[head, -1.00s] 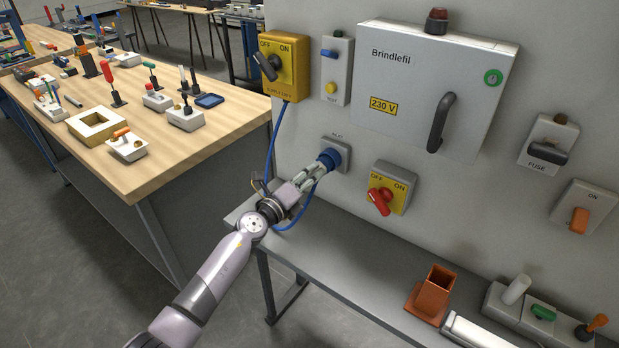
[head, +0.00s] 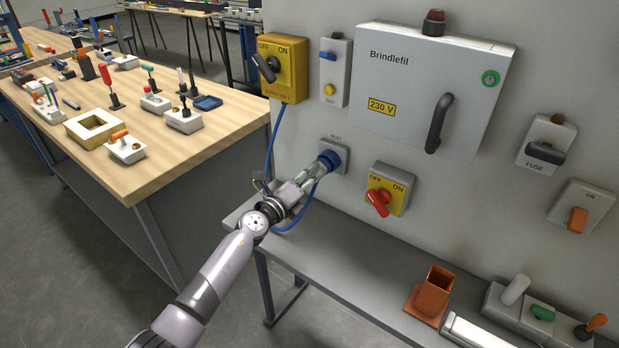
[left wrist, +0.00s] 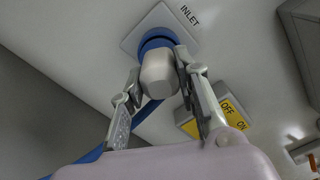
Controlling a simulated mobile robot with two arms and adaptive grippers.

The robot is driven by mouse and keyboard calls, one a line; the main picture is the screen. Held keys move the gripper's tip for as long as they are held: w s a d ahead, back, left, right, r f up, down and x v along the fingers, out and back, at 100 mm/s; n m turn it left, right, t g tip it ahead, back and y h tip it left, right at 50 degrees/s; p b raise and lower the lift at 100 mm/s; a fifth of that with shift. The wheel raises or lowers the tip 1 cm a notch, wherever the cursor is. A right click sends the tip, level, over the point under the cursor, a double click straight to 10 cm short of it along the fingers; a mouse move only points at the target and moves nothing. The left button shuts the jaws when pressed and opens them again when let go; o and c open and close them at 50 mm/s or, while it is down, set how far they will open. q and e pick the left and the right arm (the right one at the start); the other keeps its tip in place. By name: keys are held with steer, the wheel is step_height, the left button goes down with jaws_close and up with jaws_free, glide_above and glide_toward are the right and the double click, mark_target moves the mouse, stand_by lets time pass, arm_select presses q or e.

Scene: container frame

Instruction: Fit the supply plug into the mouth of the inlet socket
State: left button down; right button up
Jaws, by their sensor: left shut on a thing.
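The inlet socket (head: 341,148) is a grey plate on the upright panel, labelled INLET. It also shows at the top of the left wrist view (left wrist: 135,33). My left gripper (head: 316,174) is shut on the supply plug, right in front of the socket. The plug's pale grey body (left wrist: 158,75) is between the two fingers in the left wrist view, lined up with a blue ring at the socket. The plug's front end is hidden, so I cannot tell how deep it sits. A blue cable hangs below the gripper. My right gripper is not in view.
A yellow switch with a red knob (head: 387,190) is just right of the socket. Another yellow switch (head: 283,67) is above left. A grey shelf (head: 345,262) runs below, with an orange holder (head: 433,293). A wooden bench (head: 205,140) stands left.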

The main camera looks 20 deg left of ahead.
arm_select(q)
steer(key=shift+w+r, duration=0.1)
steer(key=shift+r, duration=0.15)
steer(key=c, duration=1.7)
jaws_free()
steer(key=o, duration=0.4)
steer(key=shift+w+d+f, duration=0.15)
steer(key=shift+o, duration=0.9)
steer(key=shift+f, duration=0.1)
steer(key=shift+s+a, duration=0.2)
steer(key=shift+s, duration=0.2)
steer(key=v, duration=1.1)
steer(key=shift+s, duration=0.2)
